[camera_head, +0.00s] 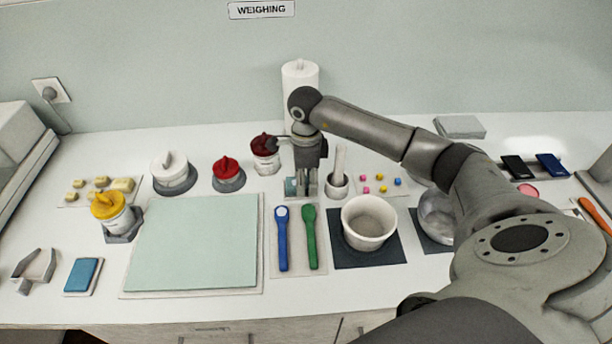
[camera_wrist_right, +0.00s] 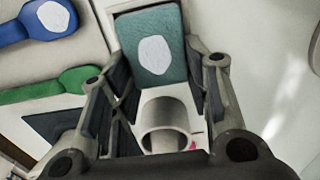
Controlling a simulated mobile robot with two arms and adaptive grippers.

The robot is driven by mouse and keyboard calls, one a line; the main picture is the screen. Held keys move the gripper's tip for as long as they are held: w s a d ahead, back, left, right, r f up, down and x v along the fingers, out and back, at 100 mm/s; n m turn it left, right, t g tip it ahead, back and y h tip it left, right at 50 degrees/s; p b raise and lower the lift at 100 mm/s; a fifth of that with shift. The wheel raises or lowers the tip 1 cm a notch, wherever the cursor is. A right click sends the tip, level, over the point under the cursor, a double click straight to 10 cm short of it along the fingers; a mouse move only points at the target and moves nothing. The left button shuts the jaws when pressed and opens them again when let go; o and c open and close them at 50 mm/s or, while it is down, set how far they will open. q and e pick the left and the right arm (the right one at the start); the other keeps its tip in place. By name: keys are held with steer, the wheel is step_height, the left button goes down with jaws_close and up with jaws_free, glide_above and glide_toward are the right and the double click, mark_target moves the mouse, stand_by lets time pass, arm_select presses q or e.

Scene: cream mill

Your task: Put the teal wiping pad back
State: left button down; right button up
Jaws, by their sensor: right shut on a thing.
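The teal wiping pad (camera_head: 290,187) shows at the back of the counter, partly hidden by my right gripper (camera_head: 307,188). In the right wrist view the teal pad (camera_wrist_right: 152,45), with a pale spot on its face, lies between the fingertips of my right gripper (camera_wrist_right: 155,75). The gripper is shut on it and points down. A pale plate or tray (camera_head: 293,198) shows under the pad; whether they touch cannot be told. My left gripper is in neither view.
Blue (camera_head: 282,240) and green (camera_head: 310,240) spoons lie in front. A paper roll (camera_head: 300,85) stands behind, and a red-lidded jar (camera_head: 265,155) to the left. A blue pad (camera_head: 83,274) lies far left.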

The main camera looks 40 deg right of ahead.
steer(key=shift+f+b, duration=0.35)
steer(key=shift+s+a+f+b, duration=0.15)
steer(key=shift+s+f+b, duration=0.15)
steer(key=o, duration=0.9)
steer(key=shift+f, duration=0.1)
steer(key=shift+w+f, duration=0.1)
steer(key=shift+w, duration=0.05)
steer(key=shift+r, duration=0.25)
